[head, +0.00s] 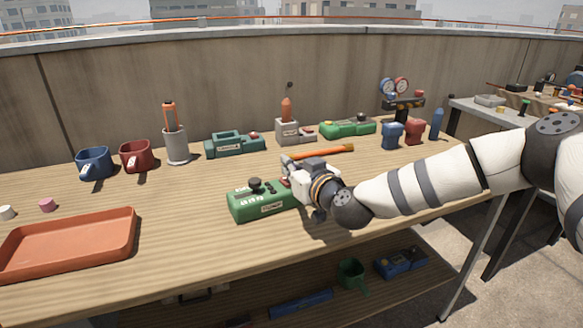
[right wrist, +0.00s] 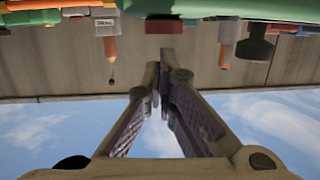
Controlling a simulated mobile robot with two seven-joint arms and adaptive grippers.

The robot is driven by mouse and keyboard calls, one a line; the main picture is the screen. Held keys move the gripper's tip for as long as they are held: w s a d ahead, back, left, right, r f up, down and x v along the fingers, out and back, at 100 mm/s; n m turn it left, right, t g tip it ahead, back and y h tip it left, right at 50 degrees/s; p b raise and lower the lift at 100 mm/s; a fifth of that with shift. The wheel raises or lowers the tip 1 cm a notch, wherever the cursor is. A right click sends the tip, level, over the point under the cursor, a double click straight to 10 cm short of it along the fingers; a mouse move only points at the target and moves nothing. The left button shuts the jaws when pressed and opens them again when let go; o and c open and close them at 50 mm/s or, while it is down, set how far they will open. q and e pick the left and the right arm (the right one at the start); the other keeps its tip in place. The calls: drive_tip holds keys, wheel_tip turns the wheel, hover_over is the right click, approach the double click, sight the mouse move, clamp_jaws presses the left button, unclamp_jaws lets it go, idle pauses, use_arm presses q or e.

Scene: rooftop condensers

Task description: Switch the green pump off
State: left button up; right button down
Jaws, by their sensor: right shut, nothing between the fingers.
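The green pump (head: 262,206) is a box with a white label, near the middle front of the table. A black knob (head: 254,184) stands on its top, and a red button (head: 285,181) shows at its right end, partly hidden by my gripper. My right gripper (head: 287,162) is shut and empty, over the pump's right end. In the right wrist view the pump (right wrist: 215,9) hangs upside down along the top edge. There the red button (right wrist: 164,25) is just beyond my shut fingertips, and the black knob is to the right. I cannot tell whether they touch. My left gripper is out of view.
An orange-handled tool (head: 330,151) lies right behind my gripper. A green device (head: 347,128), a grey unit (head: 288,131) and a dark green box (head: 235,145) stand along the back. An orange tray (head: 70,243) is at the left front; bare wood separates it from the pump.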

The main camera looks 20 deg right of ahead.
wheel_tip(320, 180, up, 5)
drive_tip(key=shift+w+r+p, duration=0.15)
drive_tip(key=shift+p, duration=0.45)
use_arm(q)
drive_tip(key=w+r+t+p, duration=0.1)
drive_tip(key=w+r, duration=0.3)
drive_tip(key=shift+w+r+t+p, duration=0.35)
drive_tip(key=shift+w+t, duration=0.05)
use_arm(e)
drive_tip(key=v, duration=0.9)
drive_tip(key=shift+f, duration=0.2)
